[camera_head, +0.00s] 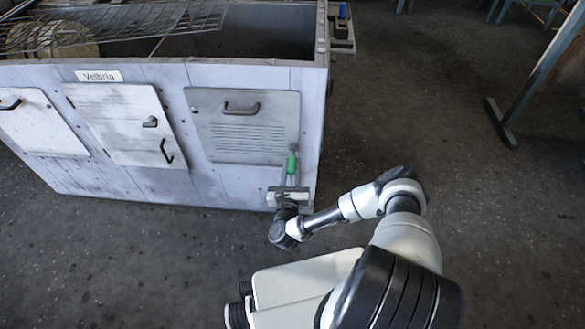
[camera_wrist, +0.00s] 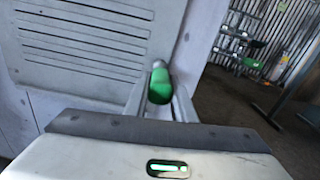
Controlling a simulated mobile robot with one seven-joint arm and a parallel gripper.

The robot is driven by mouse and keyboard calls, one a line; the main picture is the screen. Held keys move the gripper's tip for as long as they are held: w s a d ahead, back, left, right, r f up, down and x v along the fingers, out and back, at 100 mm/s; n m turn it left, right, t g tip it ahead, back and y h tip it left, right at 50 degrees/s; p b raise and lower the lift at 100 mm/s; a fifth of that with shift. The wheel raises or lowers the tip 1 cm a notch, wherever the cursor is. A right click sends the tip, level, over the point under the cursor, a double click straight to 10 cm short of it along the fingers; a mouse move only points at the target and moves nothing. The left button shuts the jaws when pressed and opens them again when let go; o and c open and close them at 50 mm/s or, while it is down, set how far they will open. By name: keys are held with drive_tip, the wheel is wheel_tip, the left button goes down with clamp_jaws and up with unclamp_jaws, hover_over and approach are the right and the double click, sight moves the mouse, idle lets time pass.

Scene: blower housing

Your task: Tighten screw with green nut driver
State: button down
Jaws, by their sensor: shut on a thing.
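The green nut driver (camera_head: 292,164) is held between the fingers of my gripper (camera_head: 291,174), in front of the lower right of the housing. Its green handle (camera_wrist: 160,86) also shows between the two grey fingers in the wrist view, with a short grey end beyond it. In the head view the grey far end reaches the right edge of the vented panel (camera_head: 238,128). No screw can be made out; the driver may hide it. I cannot tell whether the driver touches the panel.
The grey-white housing (camera_head: 205,75) has two more hatches with black handles on the left and an open top with a wire grating (camera_head: 120,25). A tool holder (camera_head: 342,30) hangs at its right corner. The floor to the right is clear up to a green metal stand (camera_head: 545,75).

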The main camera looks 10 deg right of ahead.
sight(291, 175)
drive_tip(key=shift+m, duration=0.9)
drive_tip(key=c, duration=2.1)
unclamp_jaws()
clamp_jaws()
drive_tip(key=shift+s+a, duration=0.1)
drive_tip(key=shift+v, duration=1.35)
drive_tip(key=shift+s, duration=0.15)
